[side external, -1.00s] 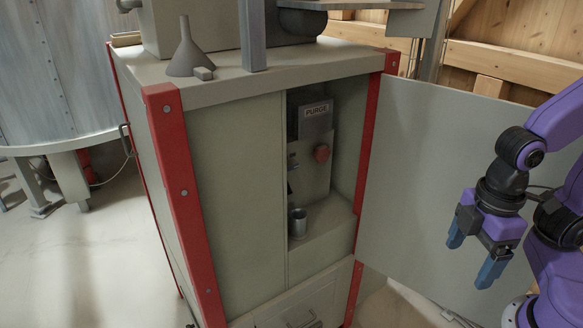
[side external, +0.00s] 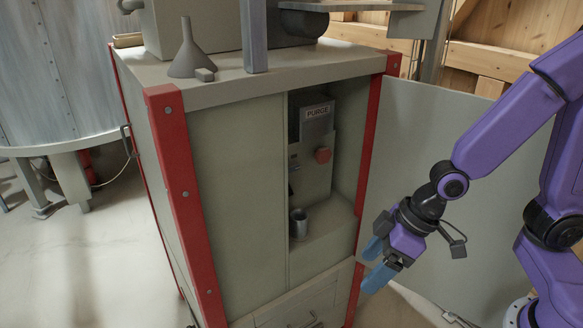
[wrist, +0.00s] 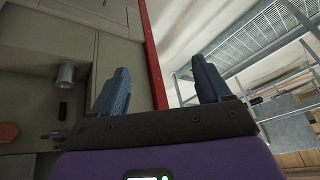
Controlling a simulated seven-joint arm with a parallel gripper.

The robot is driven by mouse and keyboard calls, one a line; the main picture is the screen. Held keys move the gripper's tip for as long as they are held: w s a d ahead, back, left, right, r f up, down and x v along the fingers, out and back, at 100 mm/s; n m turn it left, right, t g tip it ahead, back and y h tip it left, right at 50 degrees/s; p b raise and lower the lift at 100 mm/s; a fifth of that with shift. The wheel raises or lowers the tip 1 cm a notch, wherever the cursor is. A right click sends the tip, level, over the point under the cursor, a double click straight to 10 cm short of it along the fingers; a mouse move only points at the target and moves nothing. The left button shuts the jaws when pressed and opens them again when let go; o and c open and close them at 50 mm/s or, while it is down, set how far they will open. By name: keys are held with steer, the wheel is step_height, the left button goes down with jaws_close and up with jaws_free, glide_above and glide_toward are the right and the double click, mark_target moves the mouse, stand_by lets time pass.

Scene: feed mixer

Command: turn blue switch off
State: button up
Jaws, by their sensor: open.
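No switch that is clearly blue shows. Small fittings (side external: 293,166) sit on the grey control panel inside the open cabinet, left of a round red button (side external: 322,155). The panel's left part is hidden behind the cabinet front. A small metal fitting (wrist: 55,134) shows at the lower left in the wrist view, but I cannot tell its kind or state. My gripper (side external: 374,264) is open and empty, with blue fingers. It is outside the cabinet, in front of the opening's lower right side. The fingers (wrist: 160,70) also show in the wrist view.
A metal cup (side external: 299,223) stands on the cabinet's inner shelf below the panel. A box marked PURGE (side external: 316,118) is above the button. The open door (side external: 420,130) stands behind my arm. A red corner post (side external: 368,140) edges the opening. A funnel (side external: 187,50) stands on top.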

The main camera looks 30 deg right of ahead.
steer(key=w+a+f+m+t, duration=0.2)
steer(key=w, duration=0.4)
steer(key=m+t+h, duration=0.4)
steer(key=m+t, duration=0.3)
steer(key=t, duration=0.6)
glide_toward(294, 169)
steer(key=w, duration=1.1)
steer(key=shift+w+a, duration=0.1)
steer(key=c, duration=1)
